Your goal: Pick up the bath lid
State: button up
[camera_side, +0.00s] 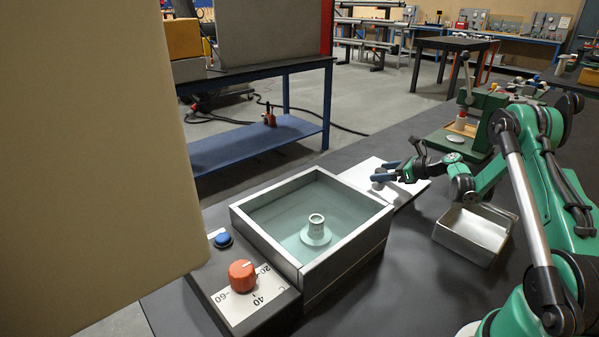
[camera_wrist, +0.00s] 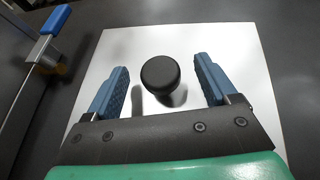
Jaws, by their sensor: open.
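The bath lid (camera_wrist: 215,38) is a flat, pale, shiny plate with a round black knob (camera_wrist: 160,73) standing on it. In the side view the lid (camera_side: 409,190) lies on the dark bench, beside the right rear of the bath (camera_side: 345,262). My gripper (camera_side: 383,171) is over the lid, its blue fingers apart. In the wrist view my gripper (camera_wrist: 161,84) is open, with one finger on each side of the knob and a gap to both. The knob is mostly hidden by the fingers in the side view.
The open bath holds clear liquid and a small pale cylinder on a round base (camera_side: 316,228). An orange dial (camera_side: 242,276) and blue button (camera_side: 223,240) are on its control box. A metal tray (camera_side: 474,236) is right of the lid; a green press (camera_side: 478,122) stands behind.

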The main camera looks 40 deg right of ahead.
jog(key=shift+c, duration=0.2)
grip_shut()
jog(key=shift+r, duration=0.15)
